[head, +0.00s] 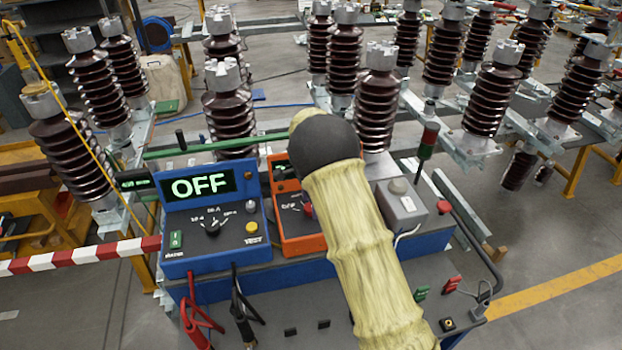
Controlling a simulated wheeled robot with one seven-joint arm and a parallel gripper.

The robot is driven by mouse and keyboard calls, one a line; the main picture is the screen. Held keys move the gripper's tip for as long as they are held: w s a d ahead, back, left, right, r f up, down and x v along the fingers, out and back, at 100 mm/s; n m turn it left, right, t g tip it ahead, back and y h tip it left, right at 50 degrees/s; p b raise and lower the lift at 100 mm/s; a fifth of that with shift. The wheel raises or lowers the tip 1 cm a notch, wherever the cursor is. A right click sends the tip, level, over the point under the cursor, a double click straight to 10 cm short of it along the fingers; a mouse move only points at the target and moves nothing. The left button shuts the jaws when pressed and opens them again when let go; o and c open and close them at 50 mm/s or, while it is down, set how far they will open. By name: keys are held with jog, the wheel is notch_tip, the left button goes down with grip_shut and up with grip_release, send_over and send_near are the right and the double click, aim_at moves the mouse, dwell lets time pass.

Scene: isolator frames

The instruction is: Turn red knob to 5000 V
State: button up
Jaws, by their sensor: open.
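The orange instrument (287,236) stands on the bench just right of the blue one. A red knob (308,210) shows on its panel at the edge of my pale yellow arm sleeve. The sleeve and the black rounded joint cover the right side of this instrument, so its scale and most of its small dark display cannot be read. The knob's pointer direction is too small to tell. My arm reaches up from the bottom right across the bench. My gripper is not visible, and no contact with the knob shows.
The blue instrument (190,238) reads OFF and has a black knob (212,227). A grey box (402,207) and a red-green signal lamp (428,140) stand to the right. Red and black leads hang in front. Brown ribbed insulators (444,45) crowd behind. A striped barrier (80,256) is at left.

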notch_tip(320, 180, up, 17)
jog(key=b, duration=0.3)
jog(key=shift+f, duration=0.2)
jog(key=shift+d, duration=0.1)
jog(key=s+d+f+n+t, duration=0.1)
jog(key=s+d+f+n, duration=0.2)
jog(key=s, duration=0.6)
jog(key=s+d+f+n, duration=0.3)
jog(key=s+d+n, duration=0.2)
jog(key=s, duration=0.4)
jog(key=s+d+f+n+t, duration=0.1)
jog(key=s+d+f+n, duration=0.2)
jog(key=s+n, duration=0.3)
jog(key=s+d, duration=0.1)
jog(key=s, duration=0.2)
jog(key=shift+s+d+t, duration=0.15)
jog(key=shift+t, duration=0.15)
jog(key=shift+c, duration=0.2)
dwell(0.5)
